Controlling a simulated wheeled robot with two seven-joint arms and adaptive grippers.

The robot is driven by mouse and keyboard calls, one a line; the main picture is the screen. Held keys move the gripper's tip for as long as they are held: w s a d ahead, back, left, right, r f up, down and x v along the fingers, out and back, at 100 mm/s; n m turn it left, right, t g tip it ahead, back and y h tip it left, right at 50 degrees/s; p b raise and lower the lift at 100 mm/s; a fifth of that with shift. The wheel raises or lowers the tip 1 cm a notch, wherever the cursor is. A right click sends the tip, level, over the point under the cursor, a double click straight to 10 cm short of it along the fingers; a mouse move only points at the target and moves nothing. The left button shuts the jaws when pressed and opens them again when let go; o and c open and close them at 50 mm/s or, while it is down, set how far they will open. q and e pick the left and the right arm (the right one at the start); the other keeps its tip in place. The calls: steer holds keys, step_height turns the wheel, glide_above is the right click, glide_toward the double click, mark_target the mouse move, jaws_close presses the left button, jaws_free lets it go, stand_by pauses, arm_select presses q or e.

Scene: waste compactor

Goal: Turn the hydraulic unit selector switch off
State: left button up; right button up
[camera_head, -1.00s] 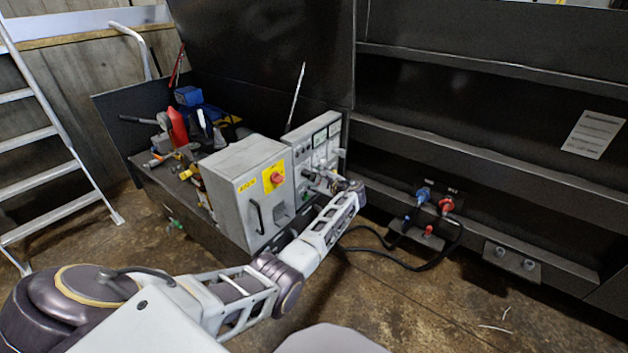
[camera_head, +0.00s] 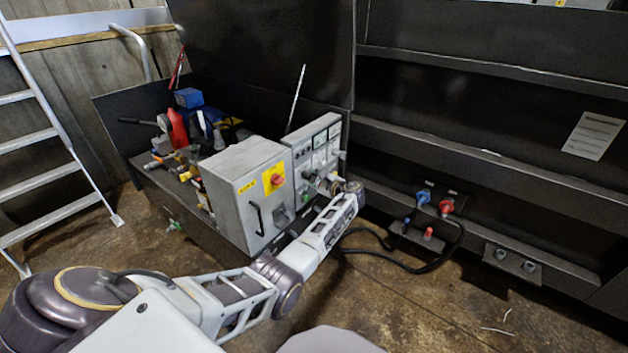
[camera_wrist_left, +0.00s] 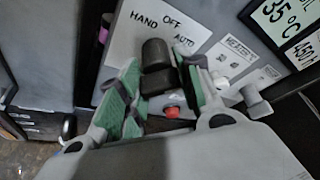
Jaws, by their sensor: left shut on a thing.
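The hydraulic unit selector switch (camera_wrist_left: 156,55) is a black knob on a white label plate (camera_wrist_left: 128,32) marked HAND, OFF and AUTO in the left wrist view. My left gripper (camera_wrist_left: 160,82) is shut on the knob, with its green-padded fingers on either side. The knob's exact pointing direction is hard to tell from this angle. In the head view my left gripper (camera_head: 318,182) is small at the front of the grey control panel (camera_head: 322,132), and hides the switch. My right gripper is not in view.
A red button (camera_wrist_left: 172,112) sits just below the knob, and small white-labelled switches (camera_wrist_left: 238,85) are to the right. A grey box with a red and yellow isolator (camera_head: 277,179) stands left of the panel. Cables (camera_head: 425,262) lie on the floor to the right.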

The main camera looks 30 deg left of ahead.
arm_select(q)
steer(key=shift+f, duration=0.1)
steer(key=shift+n+t+b, duration=0.5)
steer(key=shift+n+b, duration=0.15)
steer(key=shift+n, duration=0.15)
steer(key=shift+n+b, duration=0.3)
steer(key=shift+y, duration=0.3)
steer(key=n+b, duration=0.2)
steer(key=b, duration=0.1)
steer(key=n+t+y+b, duration=0.1)
steer(key=n+b, duration=0.1)
steer(key=b, duration=0.1)
steer(key=shift+f+t, duration=0.1)
steer(key=shift+t, duration=0.2)
steer(key=shift+n+b, duration=0.5)
steer(key=shift+b, duration=0.2)
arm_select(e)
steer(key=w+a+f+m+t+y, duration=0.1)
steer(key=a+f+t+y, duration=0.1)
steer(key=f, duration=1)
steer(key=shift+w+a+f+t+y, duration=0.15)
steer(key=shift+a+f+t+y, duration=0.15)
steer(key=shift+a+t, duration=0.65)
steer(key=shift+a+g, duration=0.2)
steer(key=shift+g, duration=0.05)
arm_select(q)
steer(key=o, duration=1)
